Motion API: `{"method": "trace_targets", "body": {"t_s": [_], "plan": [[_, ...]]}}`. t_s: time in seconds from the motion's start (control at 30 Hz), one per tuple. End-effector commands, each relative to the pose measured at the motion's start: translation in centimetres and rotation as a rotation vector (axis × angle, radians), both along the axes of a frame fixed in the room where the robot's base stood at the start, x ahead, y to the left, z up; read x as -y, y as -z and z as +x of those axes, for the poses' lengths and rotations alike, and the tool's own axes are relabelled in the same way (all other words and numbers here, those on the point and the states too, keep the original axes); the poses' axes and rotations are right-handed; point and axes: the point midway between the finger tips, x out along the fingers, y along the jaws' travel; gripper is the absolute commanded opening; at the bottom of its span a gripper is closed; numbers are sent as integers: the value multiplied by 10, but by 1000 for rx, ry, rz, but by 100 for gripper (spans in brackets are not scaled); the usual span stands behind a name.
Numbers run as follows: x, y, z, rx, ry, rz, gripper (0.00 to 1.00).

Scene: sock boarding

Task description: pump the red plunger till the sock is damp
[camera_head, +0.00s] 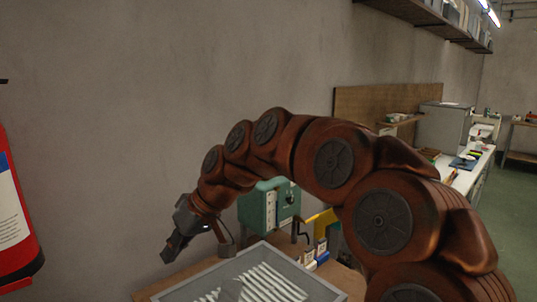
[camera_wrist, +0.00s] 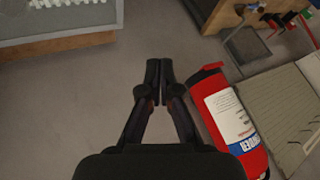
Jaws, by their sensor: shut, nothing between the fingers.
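My gripper (camera_head: 170,255) is shut and empty, pointing down and left beside the wall. In the wrist view its two fingers (camera_wrist: 159,68) meet at their tips with bare floor behind them. I cannot make out a red plunger in either view. No sock can be told for sure. A grey-rimmed tray (camera_head: 178,293) with white ribbed strips (camera_head: 262,284) lies on the wooden bench to the right of the gripper. A teal machine (camera_head: 258,208) stands behind the tray, partly hidden by my arm.
A red fire extinguisher (camera_head: 12,215) is at the far left; it lies close to the right of my fingers in the wrist view (camera_wrist: 228,120). Small yellow and blue items (camera_head: 320,257) stand behind the tray. A long cluttered bench (camera_head: 470,178) runs along the right.

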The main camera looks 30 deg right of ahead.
Motion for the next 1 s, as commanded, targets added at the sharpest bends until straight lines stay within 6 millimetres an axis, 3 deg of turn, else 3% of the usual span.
{"method": "trace_targets", "body": {"t_s": [0.03, 0.27, 0.5, 0.73, 0.9, 1.0], "plan": [[10, -11, 22, 42, 7, 29, 0], [72, -61, 103, 261, 49, 115, 0], [173, -96, 167, 484, 147, 134, 0], [296, -113, 199, 679, 275, 68, 0], [378, -118, 199, 788, 362, -19, 0], [411, -120, 195, 830, 398, -62, 0]]}}
